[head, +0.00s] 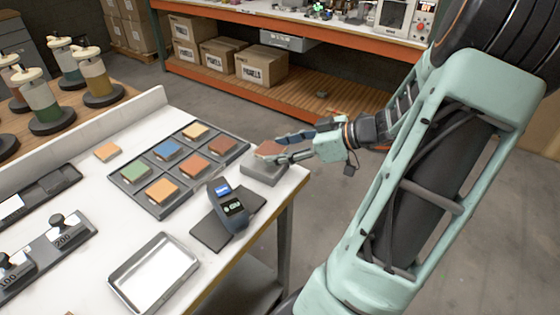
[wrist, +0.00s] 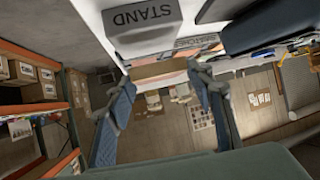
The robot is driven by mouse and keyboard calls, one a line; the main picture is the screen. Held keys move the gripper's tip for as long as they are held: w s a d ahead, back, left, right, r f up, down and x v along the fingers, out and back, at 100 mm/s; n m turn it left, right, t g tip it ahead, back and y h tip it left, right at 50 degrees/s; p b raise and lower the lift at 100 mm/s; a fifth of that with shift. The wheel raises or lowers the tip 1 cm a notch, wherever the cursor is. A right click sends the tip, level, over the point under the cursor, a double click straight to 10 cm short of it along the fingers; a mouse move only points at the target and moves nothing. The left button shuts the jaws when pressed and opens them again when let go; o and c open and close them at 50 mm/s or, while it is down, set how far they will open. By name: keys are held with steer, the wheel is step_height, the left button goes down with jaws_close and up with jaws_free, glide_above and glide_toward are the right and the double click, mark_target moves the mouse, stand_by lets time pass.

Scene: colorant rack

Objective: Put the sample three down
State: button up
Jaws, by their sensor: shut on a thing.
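My gripper (head: 281,147) is shut on a flat reddish-brown sample (head: 269,149) at the table's right end. The sample is over a small grey block stand (head: 263,173); I cannot tell whether they touch. In the wrist view the sample's brown edge (wrist: 160,71) spans between my two fingers, and the block marked STAND (wrist: 143,33) is just beyond it. No number on the held sample can be read.
A grey divided tray (head: 150,205) holds several coloured samples. An orange sample (head: 107,152) lies loose to its left. A dark handheld device (head: 232,207) stands on a dark mat (head: 208,233) close to the stand. An empty metal tray (head: 153,273) lies in front.

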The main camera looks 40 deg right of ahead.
mark_target(281, 167)
steer(key=shift+w+d+f, duration=0.1)
steer(key=shift+w+f, duration=0.1)
steer(key=shift+f, duration=0.1)
steer(key=shift+f+b, duration=0.7)
steer(key=shift+f, duration=0.8)
steer(key=shift+f, duration=0.15)
steer(key=o, duration=1)
steer(key=shift+o, duration=0.2)
